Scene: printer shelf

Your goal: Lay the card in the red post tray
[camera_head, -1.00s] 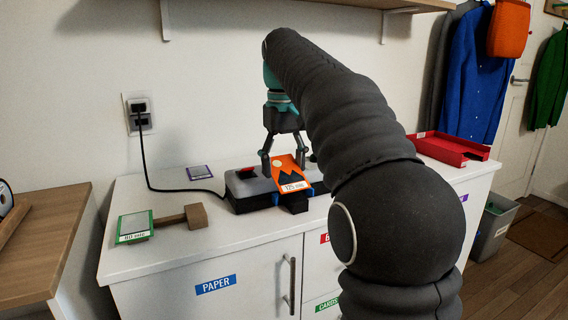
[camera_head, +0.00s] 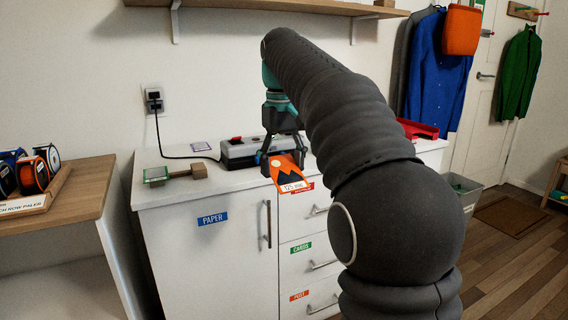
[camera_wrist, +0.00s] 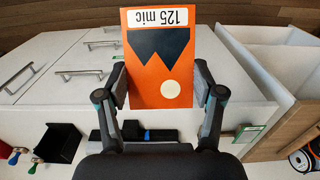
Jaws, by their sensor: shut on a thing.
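The card (camera_head: 287,174) is orange with a dark zigzag, a pale dot and a white "125 mic" label. My gripper (camera_head: 277,168) is shut on it and holds it tilted in the air near the front edge of the white cabinet. In the wrist view the card (camera_wrist: 160,62) sits between the two fingers of my gripper (camera_wrist: 160,92), its label end pointing away. The red post tray (camera_head: 420,128) lies on the cabinet top at the right, partly hidden behind my arm. My gripper is to the left of the tray.
A grey and black machine (camera_head: 238,153) stands on the cabinet top behind my gripper, its cord running to a wall socket. A green-framed card (camera_head: 156,174) is beside a wooden block (camera_head: 199,171) at the left. A wooden shelf unit (camera_head: 60,190) with spools stands further left.

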